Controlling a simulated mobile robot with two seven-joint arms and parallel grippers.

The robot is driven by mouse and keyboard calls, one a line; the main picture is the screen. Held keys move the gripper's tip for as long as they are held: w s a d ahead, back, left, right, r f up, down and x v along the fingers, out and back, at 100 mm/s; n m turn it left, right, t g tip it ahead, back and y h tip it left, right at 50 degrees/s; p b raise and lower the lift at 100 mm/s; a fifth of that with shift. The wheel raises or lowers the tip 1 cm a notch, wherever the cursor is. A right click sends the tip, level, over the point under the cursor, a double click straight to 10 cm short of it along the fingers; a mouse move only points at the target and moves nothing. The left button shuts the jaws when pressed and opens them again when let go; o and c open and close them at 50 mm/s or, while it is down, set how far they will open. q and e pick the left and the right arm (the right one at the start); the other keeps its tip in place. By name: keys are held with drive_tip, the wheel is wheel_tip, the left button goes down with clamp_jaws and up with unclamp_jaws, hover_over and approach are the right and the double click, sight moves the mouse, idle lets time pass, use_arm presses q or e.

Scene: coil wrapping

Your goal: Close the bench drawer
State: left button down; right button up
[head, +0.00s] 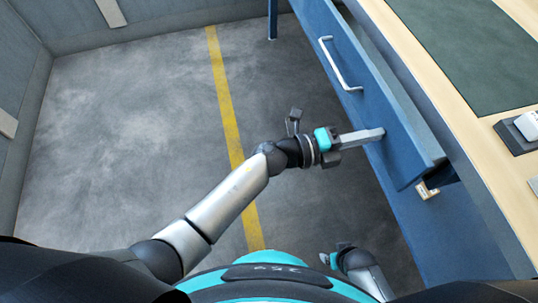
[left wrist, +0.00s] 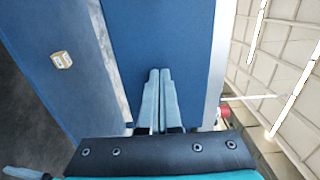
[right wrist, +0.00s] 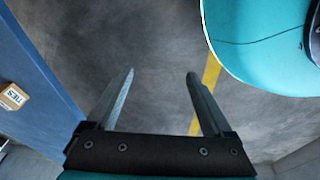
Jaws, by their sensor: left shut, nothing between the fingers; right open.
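The blue bench drawer (head: 400,125) stands out from the bench on the right side of the head view, with its pale bar handle (head: 340,64) on the front. My left gripper (head: 380,134) is shut and empty. Its fingertips are at the drawer front, to the near side of the handle; I cannot tell if they touch. In the left wrist view the shut fingers (left wrist: 159,72) point at the blue drawer panel (left wrist: 155,35). My right gripper (right wrist: 160,75) is open and empty over the floor; in the head view it shows low down, partly hidden by my body.
A small labelled box (head: 427,190) is by the blue bench side just past the drawer's near end; it also shows in the right wrist view (right wrist: 13,96). The wooden bench top (head: 440,90) carries a dark green mat (head: 475,50). The grey floor (head: 130,130) is clear.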

sight(394, 130)
use_arm(q)
drive_tip(key=b+x, duration=0.1)
drive_tip(key=x, duration=0.4)
drive_tip(key=shift+w+d, duration=0.1)
drive_tip(key=shift+d, duration=0.2)
drive_tip(key=shift+d+r, duration=0.1)
use_arm(e)
drive_tip(key=shift+w+a+r, duration=0.4)
drive_tip(key=shift+r, duration=0.15)
drive_tip(key=shift+w+a+r, duration=0.35)
drive_tip(key=shift+r, duration=0.15)
use_arm(q)
drive_tip(key=shift+r, duration=0.1)
